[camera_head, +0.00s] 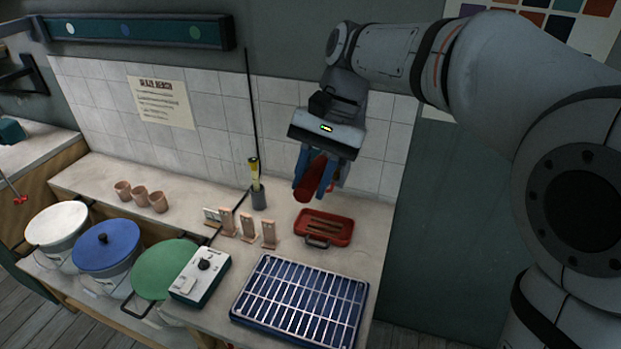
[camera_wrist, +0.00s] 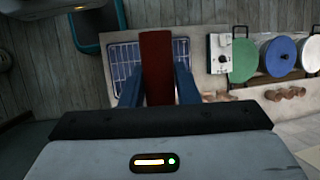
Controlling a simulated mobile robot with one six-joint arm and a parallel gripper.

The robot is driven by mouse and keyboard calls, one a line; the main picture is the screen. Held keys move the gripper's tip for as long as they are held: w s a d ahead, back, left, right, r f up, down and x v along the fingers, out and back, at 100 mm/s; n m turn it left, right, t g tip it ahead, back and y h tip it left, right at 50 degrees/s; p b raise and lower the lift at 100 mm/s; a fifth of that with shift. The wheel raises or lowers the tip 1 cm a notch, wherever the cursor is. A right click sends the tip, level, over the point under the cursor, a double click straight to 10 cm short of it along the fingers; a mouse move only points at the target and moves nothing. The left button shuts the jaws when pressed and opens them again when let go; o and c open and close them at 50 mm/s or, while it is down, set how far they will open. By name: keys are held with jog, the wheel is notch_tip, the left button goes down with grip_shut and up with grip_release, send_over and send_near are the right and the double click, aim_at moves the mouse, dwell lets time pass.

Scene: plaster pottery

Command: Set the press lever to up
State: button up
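My gripper (camera_head: 315,185) hangs over the back right of the bench with its blue fingers pointing down. It is shut on a dark red, bar-like object (camera_head: 309,184), held above the bench. In the wrist view the red object (camera_wrist: 157,65) stands between the two blue fingers (camera_wrist: 157,92). At the left edge of the head view, a thin rod with a red end (camera_head: 20,199) sticks out by the other counter. It may be the press lever, but I cannot tell for sure. The press itself is not clearly in view.
On the bench are a red tray (camera_head: 324,227), a blue gridded rack (camera_head: 301,300), a control box with a knob (camera_head: 203,277), a dark cup holding tools (camera_head: 259,198) and small clay cups (camera_head: 141,194). Lidded buckets (camera_head: 106,245) stand along the front left.

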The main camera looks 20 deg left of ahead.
jog(key=o, duration=0.4)
jog(key=shift+r, duration=0.25)
jog(key=shift+o, duration=0.2)
jog(key=b+v, duration=0.1)
jog(key=v, duration=0.6)
jog(key=shift+w+d+r, duration=0.1)
jog(key=shift+r, duration=0.25)
jog(key=s+d+f+t+h+b, duration=0.1)
jog(key=s+d+f+t+b, duration=0.2)
jog(key=d+f, duration=0.9)
jog(key=s+d+f+t+h+b, duration=0.1)
jog(key=s+d+f+t+b, duration=0.3)
jog(key=s+d+f, duration=0.4)
jog(key=d+f, duration=0.5)
jog(key=d, duration=0.1)
jog(key=shift+s+f+t+b, duration=0.2)
jog(key=shift+t+b, duration=0.1)
jog(key=shift+t, duration=0.1)
